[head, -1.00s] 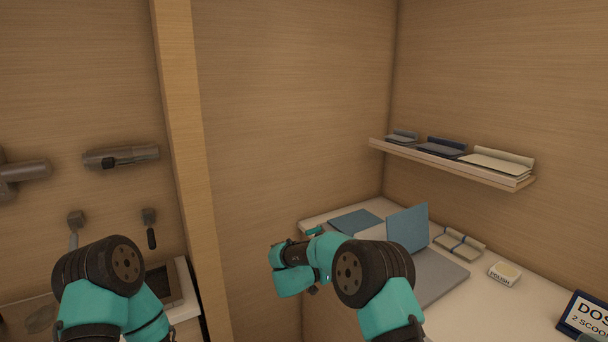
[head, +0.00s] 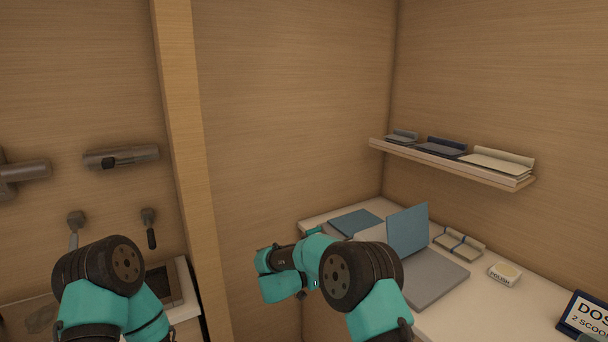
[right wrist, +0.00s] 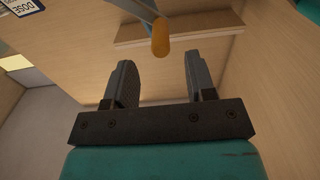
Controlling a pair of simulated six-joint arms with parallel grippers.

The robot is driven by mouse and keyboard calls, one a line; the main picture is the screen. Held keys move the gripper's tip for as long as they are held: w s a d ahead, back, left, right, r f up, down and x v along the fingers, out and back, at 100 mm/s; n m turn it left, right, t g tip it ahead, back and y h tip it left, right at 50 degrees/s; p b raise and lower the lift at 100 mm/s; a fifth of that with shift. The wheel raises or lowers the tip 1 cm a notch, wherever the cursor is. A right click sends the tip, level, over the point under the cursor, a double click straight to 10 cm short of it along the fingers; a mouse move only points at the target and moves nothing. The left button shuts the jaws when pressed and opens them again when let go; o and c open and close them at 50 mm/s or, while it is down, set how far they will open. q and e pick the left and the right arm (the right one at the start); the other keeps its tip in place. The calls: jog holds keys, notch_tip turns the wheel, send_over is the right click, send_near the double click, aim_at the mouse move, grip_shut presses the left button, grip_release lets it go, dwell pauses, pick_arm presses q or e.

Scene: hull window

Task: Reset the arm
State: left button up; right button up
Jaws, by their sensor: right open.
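My right gripper (right wrist: 159,72) is open in the right wrist view, with nothing between its two dark fingers. In the head view my right arm is bent over the near left edge of the white desk, and its gripper is hidden there. My left arm stands at the lower left of the head view, and its gripper cannot be seen. A grey-blue rod with an orange end (right wrist: 160,38) shows past the right fingertips; I cannot tell what it is.
An open laptop (head: 408,231), a blue folder (head: 355,221), banded bundles (head: 458,241), a small labelled block (head: 504,274) and a dose sign (head: 587,315) stand on the desk (head: 470,312). A wall shelf (head: 520,183) holds several folders. Tools (head: 122,157) hang at left.

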jog(key=s+d+f+n+t+y, duration=0.1)
jog(key=s+d+f+n+y, duration=0.15)
jog(key=d+f+y, duration=0.35)
jog(key=s+d+f+n+t+y, duration=0.1)
jog(key=s+f+n+y, duration=0.15)
jog(key=f, duration=0.55)
jog(key=s+d+f+n+y, duration=0.2)
jog(key=d+f+n+y, duration=0.2)
jog(key=f+y, duration=0.15)
jog(key=s+d+f+g+y, duration=0.1)
jog(key=s+f+g, duration=0.2)
jog(key=s, duration=0.7)
jog(key=s+d+f+g+y, duration=0.1)
jog(key=s+f+g+y, duration=0.1)
jog(key=s, duration=0.8)
jog(key=s+d+f+g+y, duration=0.2)
jog(key=s+f+g, duration=0.3)
jog(key=s, duration=0.6)
jog(key=shift+n, duration=0.4)
jog(key=shift+d, duration=0.15)
